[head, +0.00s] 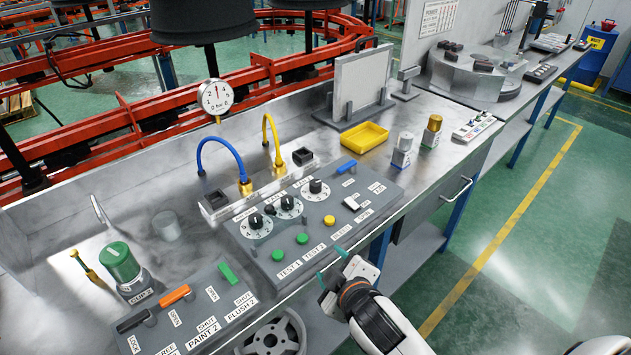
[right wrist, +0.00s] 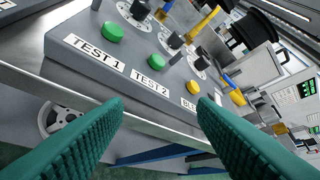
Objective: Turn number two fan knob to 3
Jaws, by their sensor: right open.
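A grey control panel (head: 232,240) carries three round white dials with black knobs: a left knob (head: 256,221), a middle knob (head: 287,203) and a right knob (head: 316,186). The dial labels are too small to read surely; I cannot tell the middle knob's setting. My right gripper (head: 331,265) is open and empty, in front of the panel's front edge and apart from the knobs. In the right wrist view its green fingers (right wrist: 161,105) stand wide, below the TEST 2 label; the middle knob (right wrist: 175,40) shows beyond the buttons. My left gripper is not in view.
Green TEST buttons (head: 278,255) and a yellow button (head: 329,220) lie between gripper and dials. Blue and yellow hoses (head: 272,135) rise behind the dials. A second panel (head: 195,310) with levers is at left. The bench beside the yellow tray (head: 364,137) has free room.

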